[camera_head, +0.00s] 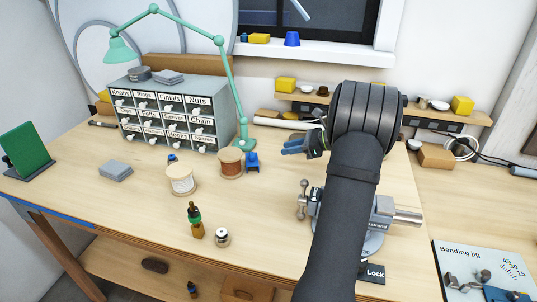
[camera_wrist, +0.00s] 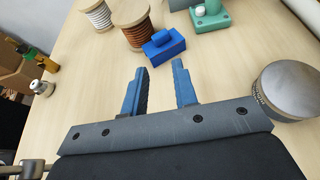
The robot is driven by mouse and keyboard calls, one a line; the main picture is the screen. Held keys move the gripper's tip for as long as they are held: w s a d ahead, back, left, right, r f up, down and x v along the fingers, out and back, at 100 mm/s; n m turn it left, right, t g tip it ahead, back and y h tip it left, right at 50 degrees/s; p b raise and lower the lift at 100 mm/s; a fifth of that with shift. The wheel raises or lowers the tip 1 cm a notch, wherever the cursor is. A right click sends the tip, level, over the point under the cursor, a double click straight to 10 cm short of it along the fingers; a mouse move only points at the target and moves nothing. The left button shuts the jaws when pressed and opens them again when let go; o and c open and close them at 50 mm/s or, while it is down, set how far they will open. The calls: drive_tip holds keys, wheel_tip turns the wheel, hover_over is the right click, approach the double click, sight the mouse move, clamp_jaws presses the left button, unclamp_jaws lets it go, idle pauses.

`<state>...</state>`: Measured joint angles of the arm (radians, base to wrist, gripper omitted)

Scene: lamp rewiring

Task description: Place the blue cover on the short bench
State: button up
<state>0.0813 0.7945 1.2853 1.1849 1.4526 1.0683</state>
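A blue block with a raised knob on top, which looks like the blue cover (camera_head: 251,162), stands on the wooden workbench beside the brown spool. It also shows in the wrist view (camera_wrist: 166,46), just beyond my fingertips and apart from them. My gripper (camera_head: 288,147) is above the bench to the right of the blue block. In the wrist view my gripper (camera_wrist: 160,66) has its two blue fingers apart, with bare wood between them. A separate bench surface (camera_head: 470,190) at the right may be the short bench; I cannot tell for certain.
The brown spool (camera_head: 231,164) and the green lamp base (camera_head: 244,144) stand close to the blue block. A white spool (camera_head: 182,180) is nearby. A metal vise (camera_head: 380,212) stands partly behind my arm. A bending jig (camera_head: 480,272) is at the lower right.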

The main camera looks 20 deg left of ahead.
idle(0.3)
drive_tip(key=n+t+h, duration=0.4)
drive_tip(key=n+h, duration=0.8)
drive_tip(key=n, duration=1)
approach(252, 154)
drive_tip(key=x, duration=0.8)
drive_tip(key=shift+w+f, duration=0.1)
drive_tip(key=shift+f, duration=0.2)
clamp_jaws()
